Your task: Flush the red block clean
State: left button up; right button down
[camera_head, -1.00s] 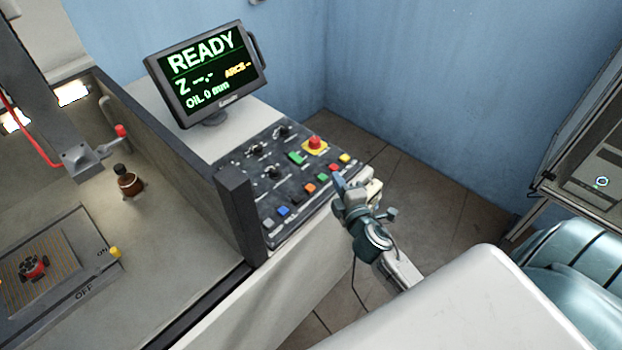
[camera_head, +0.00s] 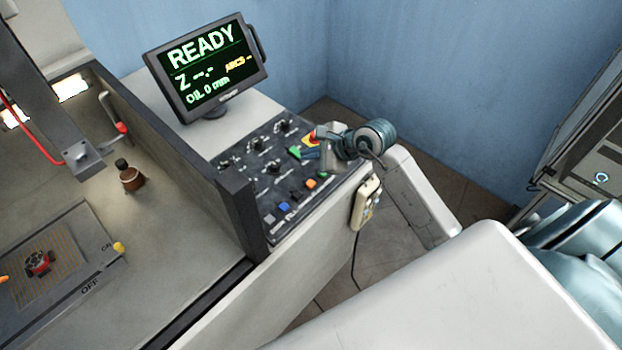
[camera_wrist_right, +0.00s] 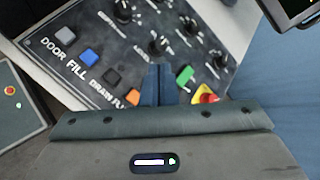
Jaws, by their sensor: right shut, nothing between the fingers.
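The red block (camera_head: 40,263), with a dark round pattern on top, sits on the ribbed plate (camera_head: 62,238) inside the machine tank at the left. The button panel (camera_head: 245,185) stands right of the tank. My right gripper (camera_head: 304,154) is over the panel, shut and empty, its fingertips close to the green button (camera_wrist_right: 184,75). In the right wrist view the shut fingers (camera_wrist_right: 158,84) lie between the green button and the orange button (camera_wrist_right: 135,94). I cannot tell whether they touch the panel. My left gripper is out of view.
The monitor (camera_head: 208,68) reads READY and OIL 0 mm. Blue FILL (camera_wrist_right: 88,60) and black DRAIN (camera_wrist_right: 112,80) buttons line the panel; a red stop knob (camera_wrist_right: 206,94) is near the fingers. A pendant (camera_head: 366,203) hangs on the side. A dark tank wall (camera_head: 165,135) separates panel from tank.

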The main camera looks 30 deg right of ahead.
aim_at(315, 184)
jog(key=shift+d+n+h, duration=0.3)
jog(key=shift+d+h, duration=0.1)
jog(key=shift+d, duration=0.3)
jog(key=shift+f, duration=0.2)
notch_tip(315, 184, down, 8)
jog(key=b, duration=0.4)
jog(key=shift+f+b, duration=0.3)
jog(key=shift+b, duration=0.25)
dwell(1.2)
jog(key=shift+f+b, duration=0.4)
jog(key=shift+b, duration=0.25)
